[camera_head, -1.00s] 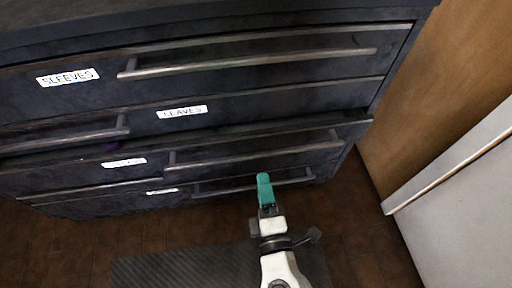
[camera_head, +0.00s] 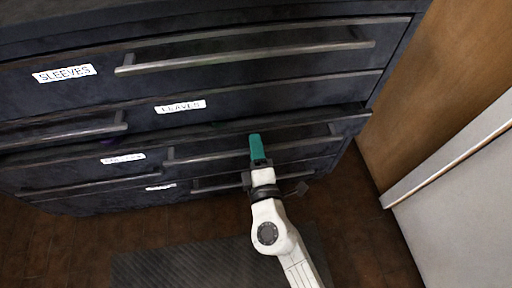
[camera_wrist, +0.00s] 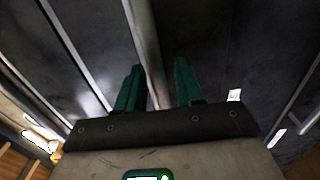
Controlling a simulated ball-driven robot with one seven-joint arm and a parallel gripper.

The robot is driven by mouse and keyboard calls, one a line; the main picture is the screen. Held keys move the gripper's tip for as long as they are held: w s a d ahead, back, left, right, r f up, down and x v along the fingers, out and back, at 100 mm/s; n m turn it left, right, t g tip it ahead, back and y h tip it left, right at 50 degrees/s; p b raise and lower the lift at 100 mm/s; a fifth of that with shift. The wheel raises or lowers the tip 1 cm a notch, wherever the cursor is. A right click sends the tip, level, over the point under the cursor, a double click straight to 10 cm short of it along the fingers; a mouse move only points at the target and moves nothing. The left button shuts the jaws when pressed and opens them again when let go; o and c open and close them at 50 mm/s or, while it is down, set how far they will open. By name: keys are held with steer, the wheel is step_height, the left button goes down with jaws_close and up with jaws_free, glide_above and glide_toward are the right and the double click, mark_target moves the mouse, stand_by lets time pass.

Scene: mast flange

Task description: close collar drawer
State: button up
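A dark chest of drawers (camera_head: 230,93) fills the head view. The third label down (camera_head: 123,158) is too blurred to read surely, so I cannot confirm which drawer is the collar drawer. The drawer front beside that label (camera_head: 300,135) stands out a little, with a dark gap above it. Its long bar handle (camera_head: 205,157) runs behind my gripper (camera_head: 255,140). In the wrist view, the two teal fingers of my gripper (camera_wrist: 158,75) are apart, with a metal bar (camera_wrist: 146,45) showing between them. Whether they touch it is unclear.
Drawers labelled SLEEVES (camera_head: 63,73) and, apparently, LEAVES (camera_head: 181,106) are above. A lower handle (camera_head: 215,186) runs just below my gripper. A wooden panel (camera_head: 440,90) and a pale panel (camera_head: 465,190) stand at the right. A ribbed dark mat (camera_head: 180,268) lies on the brown floor.

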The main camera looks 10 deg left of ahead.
jaws_close()
stand_by(0.3)
steer(key=b+x, duration=0.1)
steer(key=x, duration=0.3)
steer(key=shift+w+b, duration=0.15)
steer(key=shift+b, duration=0.2)
steer(key=shift+o, duration=0.5)
jaws_free()
